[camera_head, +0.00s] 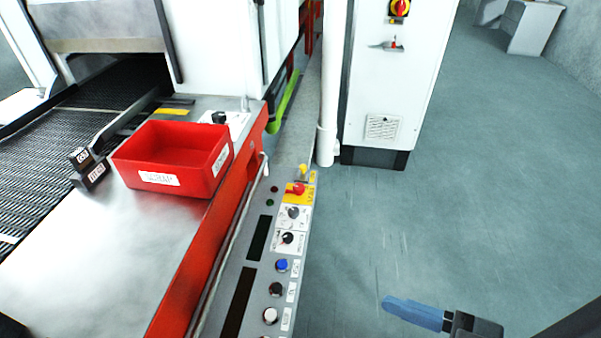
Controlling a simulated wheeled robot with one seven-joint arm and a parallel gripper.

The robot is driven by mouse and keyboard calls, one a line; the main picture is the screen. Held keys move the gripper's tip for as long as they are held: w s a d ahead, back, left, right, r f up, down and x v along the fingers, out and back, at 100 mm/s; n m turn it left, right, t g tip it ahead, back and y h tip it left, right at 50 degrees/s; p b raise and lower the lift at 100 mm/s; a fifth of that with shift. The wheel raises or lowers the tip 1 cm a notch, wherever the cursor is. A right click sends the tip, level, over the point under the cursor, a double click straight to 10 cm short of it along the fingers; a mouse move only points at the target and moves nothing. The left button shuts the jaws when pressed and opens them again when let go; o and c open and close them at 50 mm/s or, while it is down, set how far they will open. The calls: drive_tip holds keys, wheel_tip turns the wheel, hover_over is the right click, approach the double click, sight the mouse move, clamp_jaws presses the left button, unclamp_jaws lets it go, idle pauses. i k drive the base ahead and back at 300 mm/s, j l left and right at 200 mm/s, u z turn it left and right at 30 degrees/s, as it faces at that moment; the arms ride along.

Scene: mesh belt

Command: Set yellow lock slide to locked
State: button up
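A small yellow piece (303,170) sits at the far end of the control panel, just beyond a red knob (297,188) on a yellow plate. It may be the lock slide; its position and any lock marking are too small to read. My gripper (400,308) is at the lower right, over the floor, to the right of the panel and well apart from it. A blue finger points left from its dark body. I cannot make out a second finger or a gap, and I see nothing held.
The control panel (231,262) carries several knobs and buttons. A red bin (172,180) stands on the metal table left of it, beside the mesh belt (45,150). A white cabinet (385,75) and a white pipe (328,90) stand behind.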

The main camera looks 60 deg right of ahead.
sight(302, 178)
drive_tip(key=i+l+u, duration=0.1)
drive_tip(key=l, duration=1.3)
